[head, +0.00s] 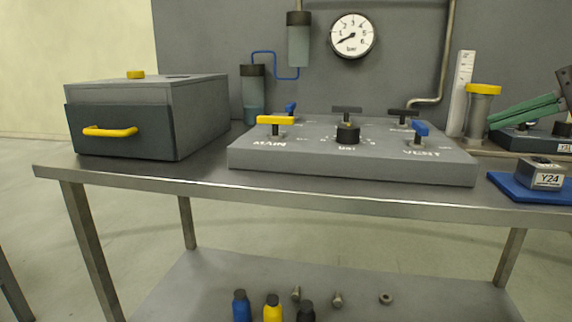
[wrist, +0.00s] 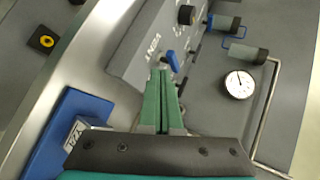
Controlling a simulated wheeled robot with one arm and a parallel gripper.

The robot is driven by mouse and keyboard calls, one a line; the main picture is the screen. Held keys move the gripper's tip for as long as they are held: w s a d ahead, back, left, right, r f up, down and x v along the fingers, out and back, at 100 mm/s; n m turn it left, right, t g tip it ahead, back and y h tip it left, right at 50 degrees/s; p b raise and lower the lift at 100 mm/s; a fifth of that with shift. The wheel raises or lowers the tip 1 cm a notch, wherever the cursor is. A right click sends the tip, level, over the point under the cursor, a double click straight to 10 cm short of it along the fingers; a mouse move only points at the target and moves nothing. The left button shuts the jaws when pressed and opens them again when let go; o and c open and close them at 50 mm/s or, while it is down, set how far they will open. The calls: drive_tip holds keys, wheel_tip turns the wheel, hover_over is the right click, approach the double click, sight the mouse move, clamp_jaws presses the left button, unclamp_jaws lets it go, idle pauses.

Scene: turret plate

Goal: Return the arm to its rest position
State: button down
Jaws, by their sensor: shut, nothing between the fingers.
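My gripper (head: 492,123) shows at the right edge of the head view, its green fingers pointing left above the bench. In the wrist view my gripper (wrist: 160,72) has its two fingers side by side, shut and empty. The fingertips appear near the blue VENT handle (wrist: 172,61) of the grey valve panel (head: 350,170); I cannot tell the exact gap. In the head view the VENT handle (head: 420,129) stands left of the fingertips. Most of my arm is out of view.
A grey box with a yellow drawer handle (head: 110,131) stands left. A yellow-capped cylinder (head: 480,105) stands near my fingers. A block marked Y24 (head: 541,174) sits on a blue mat (head: 515,190). A gauge (head: 352,36) and pipes line the wall. The bench front edge is clear.

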drive_tip(key=a+f+n+g, duration=0.4)
drive_tip(key=a+f, duration=0.5)
drive_tip(key=a, duration=0.5)
drive_tip(key=s+a+f+n+g+h, duration=0.1)
drive_tip(key=s+a+f+n+g, duration=0.1)
drive_tip(key=s+a+f, duration=0.3)
drive_tip(key=s+a+f+n+g+h, duration=0.1)
drive_tip(key=a+f, duration=0.2)
drive_tip(key=f, duration=0.3)
drive_tip(key=s+d+f+n+g+h, duration=0.2)
drive_tip(key=s+f+n+g+h, duration=0.2)
drive_tip(key=s+f, duration=1.5)
wheel_tip(320, 180, down, 3)
drive_tip(key=shift+s+f+g+h, duration=0.1)
drive_tip(key=shift+s+g+h, duration=0.15)
drive_tip(key=shift+g+h, duration=0.15)
